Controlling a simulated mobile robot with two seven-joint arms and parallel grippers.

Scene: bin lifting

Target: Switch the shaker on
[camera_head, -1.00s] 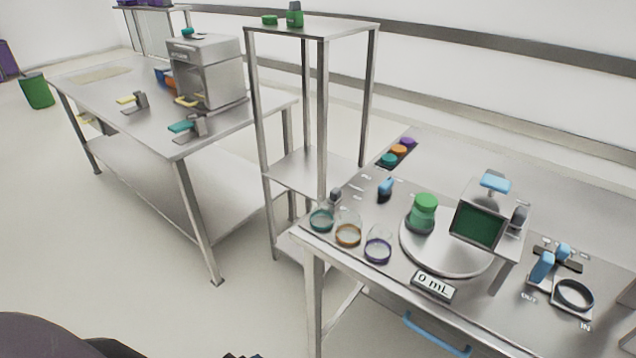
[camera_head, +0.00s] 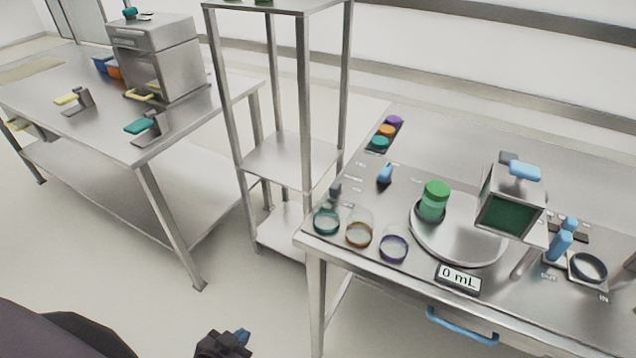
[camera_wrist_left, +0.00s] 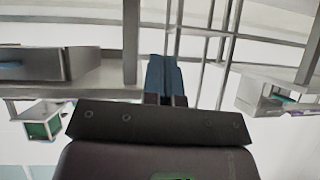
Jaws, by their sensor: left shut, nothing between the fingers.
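None of the devices is labelled as the shaker, so I cannot tell for sure which it is. A device on the right bench has a round metal plate (camera_head: 470,245), a box with a dark green screen (camera_head: 508,217) and a light blue lever (camera_head: 525,170) on top. A green-lidded jar (camera_head: 434,195) stands on the plate's left side. A grey box machine (camera_head: 155,55) on the left table has small levers before it, one teal (camera_head: 142,126). My left gripper (camera_head: 240,338) is low at the bottom edge, away from both tables. Its blue fingers (camera_wrist_left: 163,75) are together and empty. My right gripper is out of view.
A tall metal shelf (camera_head: 290,155) stands between the left table (camera_head: 190,140) and the right bench (camera_head: 330,250). Several open rings and jars, a "0 mL" display (camera_head: 458,278) and a blue front handle (camera_head: 462,327) are at the bench's near side. The floor before the shelf is clear.

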